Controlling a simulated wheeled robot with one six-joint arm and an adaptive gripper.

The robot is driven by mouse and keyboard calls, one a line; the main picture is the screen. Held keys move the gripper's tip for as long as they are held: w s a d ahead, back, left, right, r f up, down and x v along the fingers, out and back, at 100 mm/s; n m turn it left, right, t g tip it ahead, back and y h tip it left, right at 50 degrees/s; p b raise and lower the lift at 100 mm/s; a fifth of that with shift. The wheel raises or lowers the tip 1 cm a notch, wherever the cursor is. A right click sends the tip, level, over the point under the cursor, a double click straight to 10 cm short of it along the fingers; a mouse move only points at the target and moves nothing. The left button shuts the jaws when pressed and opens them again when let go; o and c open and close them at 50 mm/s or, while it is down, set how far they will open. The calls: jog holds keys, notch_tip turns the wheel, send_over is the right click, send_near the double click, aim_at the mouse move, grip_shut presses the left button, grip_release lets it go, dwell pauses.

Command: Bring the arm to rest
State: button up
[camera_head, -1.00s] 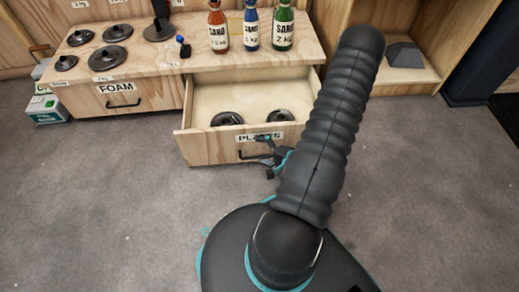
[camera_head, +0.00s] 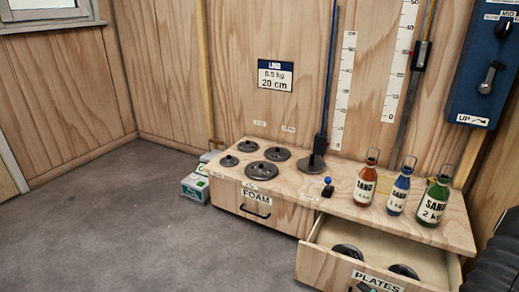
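My arm shows only as a dark ribbed piece (camera_head: 497,268) at the lower right edge. My gripper is out of view, apart from a small dark and teal bit at the bottom edge by the drawer handle that I cannot make out. The PLATES drawer (camera_head: 323,262) stands open under the wooden bench (camera_head: 335,197), with two dark plates (camera_head: 348,250) (camera_head: 403,271) inside. The FOAM drawer (camera_head: 256,205) is shut.
Several dark discs (camera_head: 263,172) lie on the bench's left part. Red (camera_head: 365,186), blue (camera_head: 398,195) and green (camera_head: 434,203) sand bottles stand at its right. A green-white box (camera_head: 195,187) sits on the floor. The grey floor (camera_head: 110,225) at left is clear.

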jog(key=s+a+r+n+g+y+p, duration=0.25)
jog(key=a+r+n+g, duration=0.3)
jog(key=a+r, duration=0.4)
jog(key=s+a+r+n+g+y+p, duration=0.1)
jog(key=s+a+r+n+g, duration=0.3)
jog(key=a+r+g, duration=0.5)
jog(key=s+r+n+t+h+p, duration=0.2)
jog(key=r+h, duration=0.3)
jog(key=r, duration=0.5)
jog(key=s+d+r+n+t+h+p, duration=0.1)
jog(key=s+r+h, duration=0.4)
jog(key=r, duration=0.5)
jog(key=n+t+h+p, duration=0.1)
jog(key=t, duration=0.1)
jog(key=shift+d+n+t+p, duration=0.3)
jog(key=shift+n+t+p, duration=0.05)
